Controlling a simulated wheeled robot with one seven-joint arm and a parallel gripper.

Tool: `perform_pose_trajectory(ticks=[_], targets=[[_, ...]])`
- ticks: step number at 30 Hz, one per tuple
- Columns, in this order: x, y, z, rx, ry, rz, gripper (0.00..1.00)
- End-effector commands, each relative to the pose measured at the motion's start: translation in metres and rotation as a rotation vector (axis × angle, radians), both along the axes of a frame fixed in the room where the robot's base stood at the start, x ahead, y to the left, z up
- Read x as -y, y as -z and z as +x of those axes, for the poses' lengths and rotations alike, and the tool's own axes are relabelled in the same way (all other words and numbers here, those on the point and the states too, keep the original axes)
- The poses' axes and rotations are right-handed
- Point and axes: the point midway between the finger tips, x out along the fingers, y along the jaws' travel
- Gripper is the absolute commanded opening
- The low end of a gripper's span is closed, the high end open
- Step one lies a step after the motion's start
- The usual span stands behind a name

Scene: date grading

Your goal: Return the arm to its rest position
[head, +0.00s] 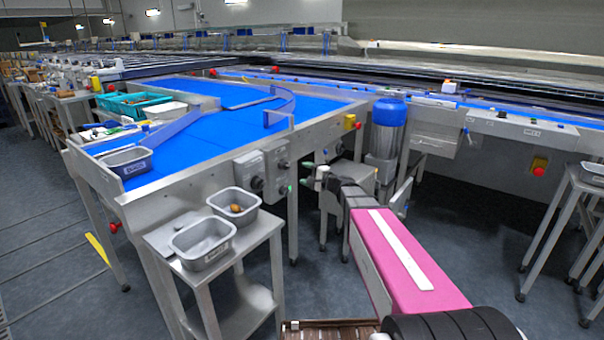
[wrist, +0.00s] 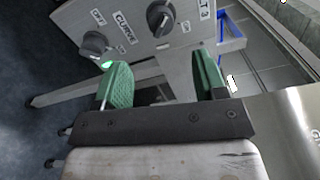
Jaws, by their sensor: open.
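My gripper (head: 309,175) is at the end of my outstretched arm in the head view, in front of the conveyor's side. In the wrist view my gripper (wrist: 162,76) shows two green fingers set well apart, with nothing between them. Beyond the fingers is the control panel (wrist: 125,28) with black knobs, one labelled CURVE. I cannot tell how close the fingers are to it. The same control box (head: 263,170) shows left of my gripper in the head view.
A steel side table (head: 163,240) holds two metal bins; the rear bin (head: 222,203) has brown dates in it, and the front bin (head: 203,241) looks empty. The blue conveyor (head: 215,140) lies behind. Open floor (head: 480,240) lies to the right.

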Motion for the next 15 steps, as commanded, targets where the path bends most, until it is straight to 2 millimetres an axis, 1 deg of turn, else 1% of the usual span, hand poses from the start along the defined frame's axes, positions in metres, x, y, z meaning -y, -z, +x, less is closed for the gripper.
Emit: perform_pose_trajectory(ticks=[7, 10, 13, 15], targets=[[0.000, 0.000, 0.000, 0.000, -0.001, 0.000, 0.65], [-0.001, 0.003, -0.003, -0.001, -0.007, -0.016, 0.65], [-0.002, 0.012, -0.014, -0.005, -0.032, -0.073, 0.65], [-0.003, 0.024, -0.027, -0.010, -0.060, -0.141, 0.65]])
